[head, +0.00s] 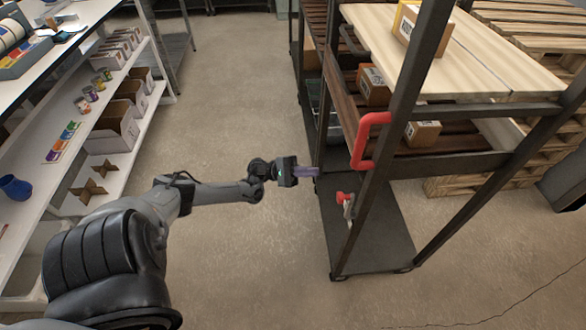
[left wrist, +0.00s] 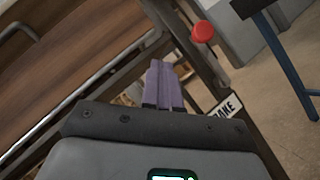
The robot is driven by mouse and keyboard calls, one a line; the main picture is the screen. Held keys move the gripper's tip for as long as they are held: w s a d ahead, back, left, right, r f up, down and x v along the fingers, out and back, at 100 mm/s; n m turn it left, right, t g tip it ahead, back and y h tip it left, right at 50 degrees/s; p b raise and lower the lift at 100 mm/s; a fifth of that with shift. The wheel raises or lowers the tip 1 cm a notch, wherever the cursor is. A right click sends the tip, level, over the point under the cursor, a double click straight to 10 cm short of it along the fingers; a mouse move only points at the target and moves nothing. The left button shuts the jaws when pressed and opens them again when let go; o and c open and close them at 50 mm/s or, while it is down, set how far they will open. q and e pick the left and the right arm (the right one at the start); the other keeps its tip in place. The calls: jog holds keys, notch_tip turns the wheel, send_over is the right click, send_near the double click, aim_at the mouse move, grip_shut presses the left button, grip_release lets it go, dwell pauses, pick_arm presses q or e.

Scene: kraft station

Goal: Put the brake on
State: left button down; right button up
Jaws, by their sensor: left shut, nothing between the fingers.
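The brake is a small lever with a red knob (head: 343,197) low on the cart's near-left post. In the left wrist view the red knob (left wrist: 203,31) shows at the upper right, beyond and to the right of my fingers. A white label (left wrist: 227,108) with partly hidden letters, apparently "BRAKE", is on the dark post there. My left gripper (head: 317,171) has purple fingers, shut and empty, just left of the cart and up-left of the knob in the head view. The fingers (left wrist: 162,66) appear apart from the knob. My right gripper is not in view.
The dark-framed cart (head: 385,235) has a red handle (head: 366,140) above the brake and boxes on its wooden shelves. Wooden pallets (head: 500,165) stand behind it. A white shelf unit (head: 110,165) lines the left. The floor between is clear.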

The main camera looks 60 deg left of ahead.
pick_arm(q)
jog(key=s+a, duration=0.1)
jog(key=a, duration=0.1)
jog(key=s+a+b, duration=0.1)
jog(key=s+a, duration=0.1)
jog(key=shift+s+f, duration=0.2)
jog(key=shift+f, duration=0.2)
jog(key=shift+a, duration=0.1)
